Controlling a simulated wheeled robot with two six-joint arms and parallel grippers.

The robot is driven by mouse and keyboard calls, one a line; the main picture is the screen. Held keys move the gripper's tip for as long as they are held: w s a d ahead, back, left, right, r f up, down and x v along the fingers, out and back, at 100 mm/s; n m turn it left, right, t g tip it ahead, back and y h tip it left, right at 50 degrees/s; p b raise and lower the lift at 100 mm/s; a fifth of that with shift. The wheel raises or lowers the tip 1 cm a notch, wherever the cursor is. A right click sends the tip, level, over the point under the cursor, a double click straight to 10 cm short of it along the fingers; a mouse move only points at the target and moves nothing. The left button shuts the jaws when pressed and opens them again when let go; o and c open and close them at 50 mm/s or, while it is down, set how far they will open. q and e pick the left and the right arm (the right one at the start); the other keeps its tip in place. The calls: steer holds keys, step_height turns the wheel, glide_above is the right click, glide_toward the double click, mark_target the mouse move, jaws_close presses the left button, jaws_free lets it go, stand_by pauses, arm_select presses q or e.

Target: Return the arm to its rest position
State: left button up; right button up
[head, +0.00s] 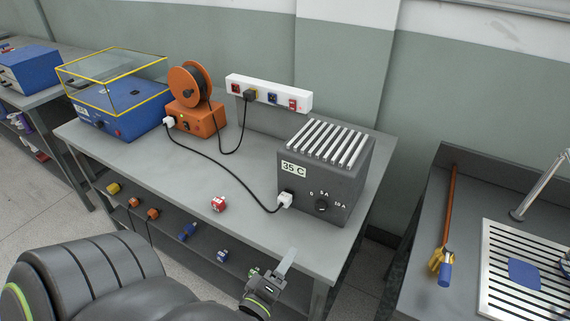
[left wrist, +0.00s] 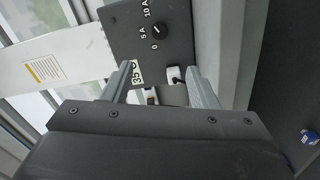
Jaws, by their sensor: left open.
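My left gripper (head: 283,268) is at the front edge of the bench in the head view, with my dark arm coming in from the lower left. It is in front of a dark grey box (head: 318,185) labelled 35 C and does not appear to hold anything. In the left wrist view the two fingers of my left gripper (left wrist: 163,85) stand apart. The box's front with its dial (left wrist: 157,31) shows beyond them, and a white plug (left wrist: 174,75) shows between them. My right gripper is not in view.
The grey bench (head: 180,165) carries a blue device (head: 125,122) under a yellow-edged clear cover, an orange reel unit (head: 195,120), a white power strip (head: 268,93) and black cables. A red and white connector (head: 218,204) lies near the front edge. A sink counter (head: 425,260) stands right.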

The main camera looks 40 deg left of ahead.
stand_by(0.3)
arm_select(q)
steer(key=s+d+f+m+g+h, duration=0.1)
steer(key=s+f+m+g, duration=0.15)
steer(key=f, duration=0.65)
steer(key=s+f+m+g+h, duration=0.1)
steer(key=f+m+g, duration=0.15)
steer(key=f, duration=0.65)
steer(key=s+d+f+m+g+h, duration=0.15)
steer(key=f+m, duration=0.25)
steer(key=f, duration=0.5)
steer(key=s+a+f+m+g, duration=0.2)
steer(key=s+f+m+g, duration=0.2)
steer(key=s+f, duration=0.5)
steer(key=s+a+f+m+g, duration=0.2)
steer(key=s+f+m+g, duration=0.2)
steer(key=s+f, duration=0.4)
steer(key=s+g, duration=0.1)
steer(key=s, duration=0.4)
steer(key=shift+s+f+g, duration=0.15)
steer(key=shift+f+g, duration=0.2)
steer(key=shift+f, duration=0.05)
